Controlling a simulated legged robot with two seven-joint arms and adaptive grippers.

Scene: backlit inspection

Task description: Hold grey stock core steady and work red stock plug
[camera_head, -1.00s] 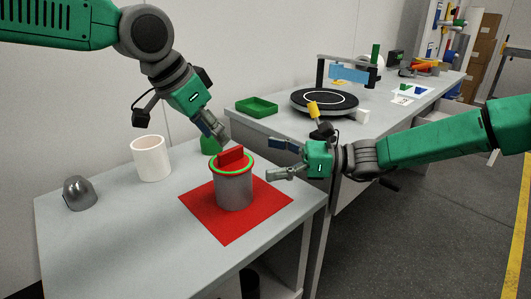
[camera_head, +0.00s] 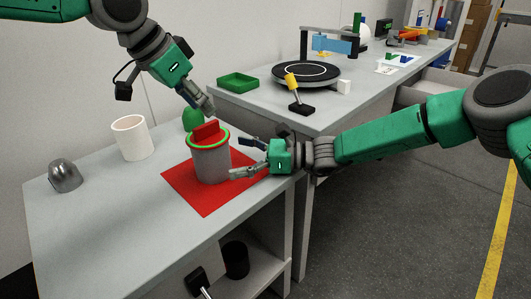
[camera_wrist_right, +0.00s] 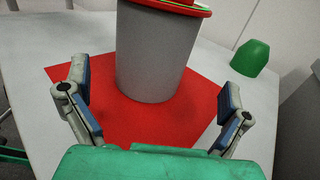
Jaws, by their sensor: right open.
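The grey stock core (camera_head: 211,167) stands upright on a red mat (camera_head: 205,207); its body also fills the middle of the right wrist view (camera_wrist_right: 150,55). The red stock plug (camera_head: 206,131) sits at the top of the core, with its block-shaped grip upward and a green ring around it. My left gripper (camera_head: 203,106) is just above the plug, and its finger opening cannot be made out. My right gripper (camera_head: 240,157) is open at the core's right side. In the right wrist view its fingers (camera_wrist_right: 154,82) are spread to either side of the core, apart from it.
A white cup (camera_head: 131,139), a grey dome (camera_head: 65,176) and a green rounded piece (camera_head: 192,119) stand on the near table. The table's front left is clear.

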